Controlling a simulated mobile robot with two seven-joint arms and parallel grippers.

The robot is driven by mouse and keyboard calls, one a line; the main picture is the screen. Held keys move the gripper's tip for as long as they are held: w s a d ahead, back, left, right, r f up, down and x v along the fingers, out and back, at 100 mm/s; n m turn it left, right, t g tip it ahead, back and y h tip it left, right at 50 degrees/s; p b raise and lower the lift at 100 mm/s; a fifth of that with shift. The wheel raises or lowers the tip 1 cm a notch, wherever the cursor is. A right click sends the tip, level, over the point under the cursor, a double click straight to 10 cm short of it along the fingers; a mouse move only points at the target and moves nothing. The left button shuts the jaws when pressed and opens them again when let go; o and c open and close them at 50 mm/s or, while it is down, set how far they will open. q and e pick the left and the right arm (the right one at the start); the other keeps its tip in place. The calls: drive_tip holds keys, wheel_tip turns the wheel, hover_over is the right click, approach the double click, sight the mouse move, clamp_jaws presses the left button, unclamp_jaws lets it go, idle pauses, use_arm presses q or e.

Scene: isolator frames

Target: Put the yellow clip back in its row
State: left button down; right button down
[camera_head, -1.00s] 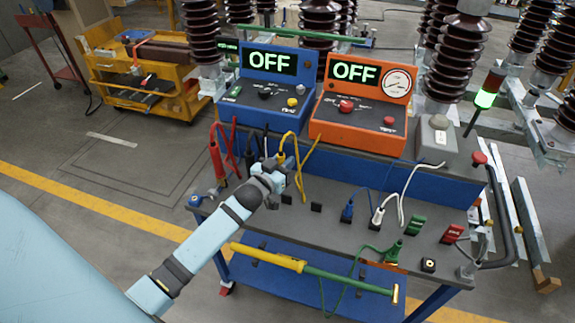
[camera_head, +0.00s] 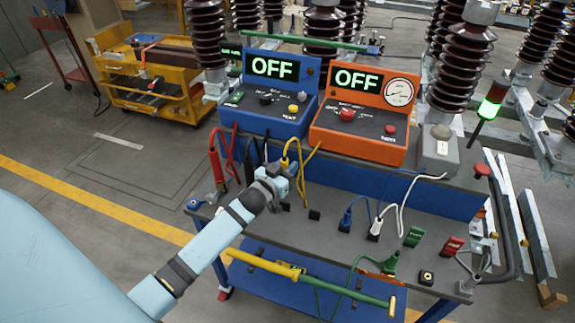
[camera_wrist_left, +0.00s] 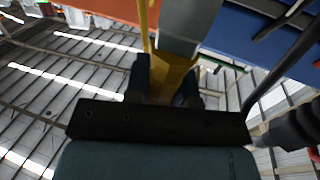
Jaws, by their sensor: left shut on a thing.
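My left gripper (camera_head: 284,177) is above the left part of the grey bench top (camera_head: 330,190). It is shut on the yellow clip (camera_wrist_left: 174,78), whose body stands between the two dark fingers in the left wrist view. A red clip (camera_head: 216,164) and a black clip (camera_head: 250,160) stand left of the gripper. A blue clip (camera_head: 346,219) and a white clip (camera_head: 376,229) stand to its right. Small black holders show near the gripper, one of them bare (camera_head: 314,214). The clip's lower end is hidden. My right gripper is out of view.
A blue box (camera_head: 265,100) and an orange box (camera_head: 360,131), both showing OFF, stand behind the row. A yellow-and-green pole (camera_head: 340,287) lies below the bench top. Loose cables cross the right part.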

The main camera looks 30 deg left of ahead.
use_arm(q)
wheel_tip(320, 180, down, 5)
drive_tip(key=b, duration=0.3)
drive_tip(key=shift+f, duration=0.1)
drive_tip(key=shift+p, duration=0.5)
idle(1.6)
drive_tip(key=shift+f+b, duration=0.75)
drive_tip(key=shift+f, duration=0.45)
drive_tip(key=c, duration=0.9)
unclamp_jaws()
drive_tip(key=shift+s, duration=0.1)
